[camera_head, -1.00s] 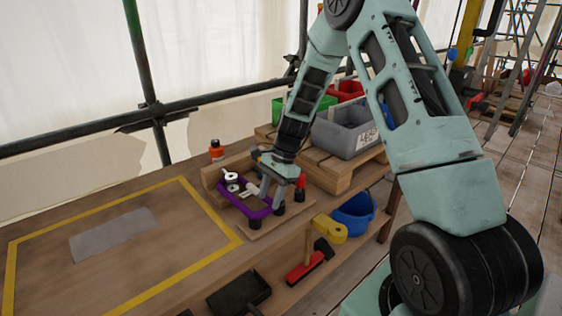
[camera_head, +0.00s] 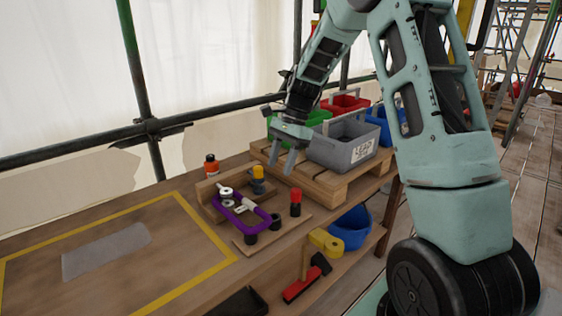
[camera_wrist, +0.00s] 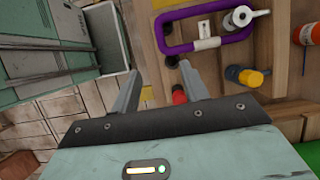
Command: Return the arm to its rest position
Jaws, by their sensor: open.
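My gripper (camera_head: 283,160) is open and empty. In the head view it hangs in the air above the bench, left of the grey bin and above the wooden tool tray (camera_head: 284,226). In the wrist view my gripper (camera_wrist: 162,80) shows two spread fingers with nothing between them. A red-topped black tool (camera_head: 295,202) stands upright in the tray below it.
A grey bin (camera_head: 340,150) stands on a wooden pallet (camera_head: 318,186), with red, green and blue bins behind and beside it. The taped bench area (camera_head: 180,245) is mostly clear.

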